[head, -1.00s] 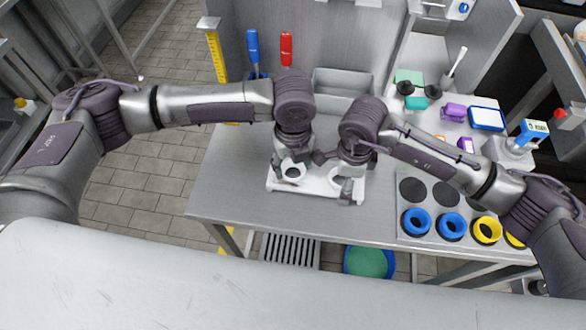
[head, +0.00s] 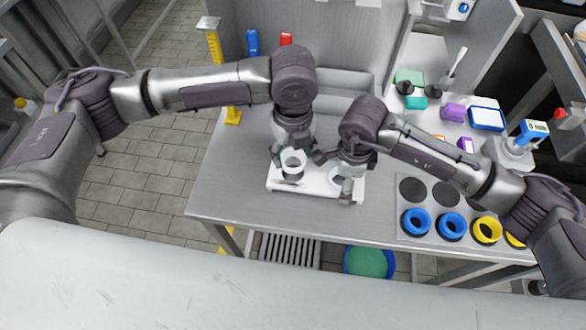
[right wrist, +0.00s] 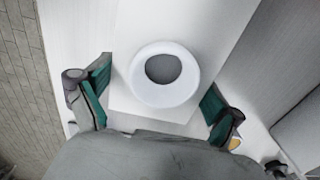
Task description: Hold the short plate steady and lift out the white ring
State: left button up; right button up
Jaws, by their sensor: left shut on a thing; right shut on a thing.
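The short white plate (head: 317,190) lies flat on the metal table. My left gripper (head: 291,160) is shut on a white ring (head: 293,168), held just above the plate's left part. A dark round spot shows under the ring. My right gripper (head: 344,187) is at the plate's right part. In the right wrist view, its green-padded fingers (right wrist: 158,104) stand at opposite sides of the plate (right wrist: 122,88), shut on it. Another white ring (right wrist: 165,54) sits on the plate between them. My right gripper partly hides this ring in the head view (head: 336,177).
A grey board with blue rings (head: 416,221) and yellow rings (head: 486,231) lies to the right. A metal bin (head: 345,83) stands behind the plate. The table left of the plate is clear. A green-filled blue tub (head: 369,262) is below the front edge.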

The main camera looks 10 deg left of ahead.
jog(key=o, duration=1)
jog(key=shift+r, duration=0.1)
notch_tip(320, 180, up, 12)
jog(key=shift+f, duration=0.1)
jog(key=shift+a, duration=0.1)
